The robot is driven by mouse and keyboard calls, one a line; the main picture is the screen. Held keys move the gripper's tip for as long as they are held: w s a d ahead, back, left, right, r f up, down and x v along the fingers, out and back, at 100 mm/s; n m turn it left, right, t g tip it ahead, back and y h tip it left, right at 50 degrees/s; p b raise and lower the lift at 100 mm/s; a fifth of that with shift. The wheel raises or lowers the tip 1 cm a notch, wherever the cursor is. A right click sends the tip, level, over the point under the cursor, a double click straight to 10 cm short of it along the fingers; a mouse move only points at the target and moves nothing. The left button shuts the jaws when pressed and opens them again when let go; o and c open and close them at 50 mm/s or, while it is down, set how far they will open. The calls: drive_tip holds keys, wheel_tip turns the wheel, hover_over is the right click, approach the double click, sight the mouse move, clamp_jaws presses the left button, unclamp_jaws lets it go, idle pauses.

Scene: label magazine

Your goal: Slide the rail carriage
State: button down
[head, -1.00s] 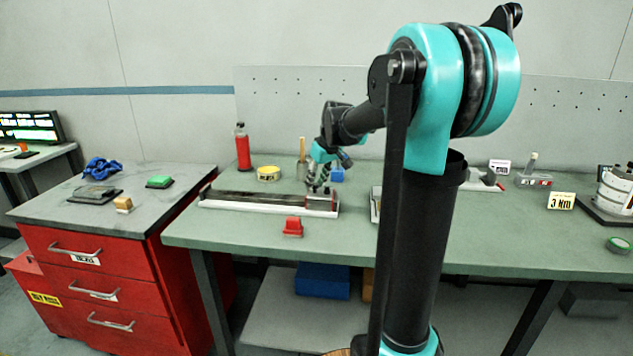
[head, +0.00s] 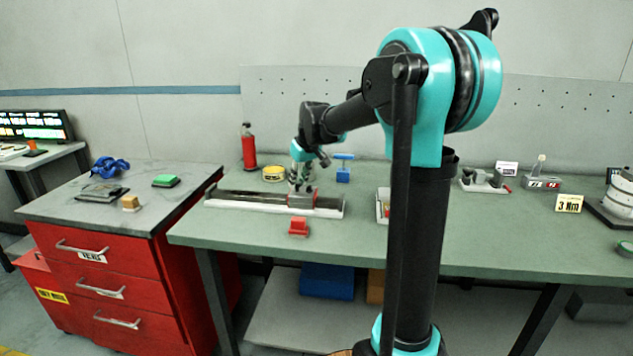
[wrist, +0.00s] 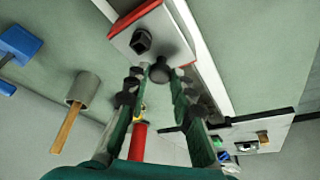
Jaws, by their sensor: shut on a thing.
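The rail (head: 245,199) is a long, low track with a pale edge, lying along the front left of the green bench. The carriage (head: 302,201) is a grey block with a red edge, sitting on the rail right of its middle. It also shows in the wrist view (wrist: 150,35), with a black square fitting on top and a round black knob (wrist: 159,72). My gripper (head: 300,184) is above the carriage, shut on the knob, which shows between the fingertips in the wrist view. The fingers partly hide the carriage's top in the head view.
A red block (head: 299,227) stands just in front of the rail. Behind it are a red bottle (head: 249,150), a yellow tape roll (head: 273,173) and a blue object (head: 343,168). The rail's left stretch looks clear.

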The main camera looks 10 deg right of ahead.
drive_tip(key=w+a, duration=0.2)
drive_tip(key=a, duration=0.6)
drive_tip(key=w+a, duration=0.3)
drive_tip(key=a, duration=0.6)
drive_tip(key=w+a, duration=0.3)
drive_tip(key=a, duration=0.6)
drive_tip(key=shift+w, duration=0.2)
drive_tip(key=c, duration=1.4)
unclamp_jaws()
drive_tip(key=shift+c, duration=0.2)
drive_tip(key=shift+o, duration=0.7)
drive_tip(key=v, duration=1.2)
